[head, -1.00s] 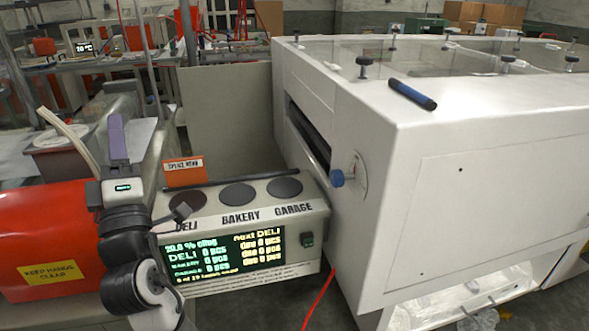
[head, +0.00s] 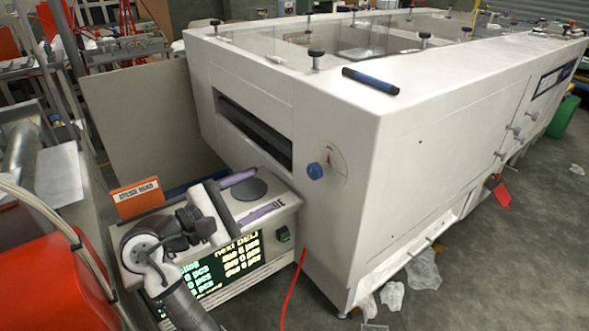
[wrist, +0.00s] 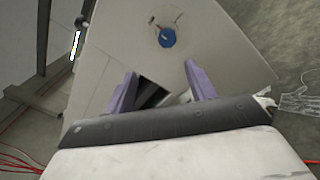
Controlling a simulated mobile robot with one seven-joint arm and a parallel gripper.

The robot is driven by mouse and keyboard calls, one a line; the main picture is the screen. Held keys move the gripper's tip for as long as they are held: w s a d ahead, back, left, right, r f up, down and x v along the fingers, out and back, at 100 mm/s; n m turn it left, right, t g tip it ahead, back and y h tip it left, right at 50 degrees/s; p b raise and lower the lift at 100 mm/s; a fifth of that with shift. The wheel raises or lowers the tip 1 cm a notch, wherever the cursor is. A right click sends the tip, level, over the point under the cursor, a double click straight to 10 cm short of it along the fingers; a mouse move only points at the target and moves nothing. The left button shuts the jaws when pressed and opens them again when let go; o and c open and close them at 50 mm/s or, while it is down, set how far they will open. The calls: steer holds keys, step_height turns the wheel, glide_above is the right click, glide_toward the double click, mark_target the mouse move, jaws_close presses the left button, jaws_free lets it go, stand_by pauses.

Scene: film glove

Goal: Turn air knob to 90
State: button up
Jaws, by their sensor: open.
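The blue air knob (head: 315,171) sits on the left end face of the big white machine, with a round dial plate (head: 331,160) behind it. In the wrist view the knob (wrist: 167,38) shows beyond the fingertips, near the top centre, with a light pointer line on it. My gripper (head: 262,194) is left of the knob and apart from it, over the grey console. Its two purple fingers are spread open and empty, as the wrist view (wrist: 160,78) also shows. The dial's numbers are too small to read.
The console (head: 285,222) with a lit screen stands below my arm, close to the machine. A dark slot (head: 254,130) opens in the machine's end face. A blue marker (head: 370,80) lies on its top edge. A red hose (head: 292,287) hangs by the lower corner.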

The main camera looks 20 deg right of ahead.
mark_target(311, 173)
steer(key=shift+g, duration=0.5)
steer(key=x, duration=0.4)
steer(key=p+x, duration=0.1)
steer(key=x, duration=0.4)
steer(key=p+x, duration=0.1)
steer(key=x, duration=0.4)
steer(key=shift+s+d+f, duration=0.15)
steer(key=shift+s+d, duration=0.1)
steer(key=shift+s, duration=0.1)
steer(key=c, duration=1)
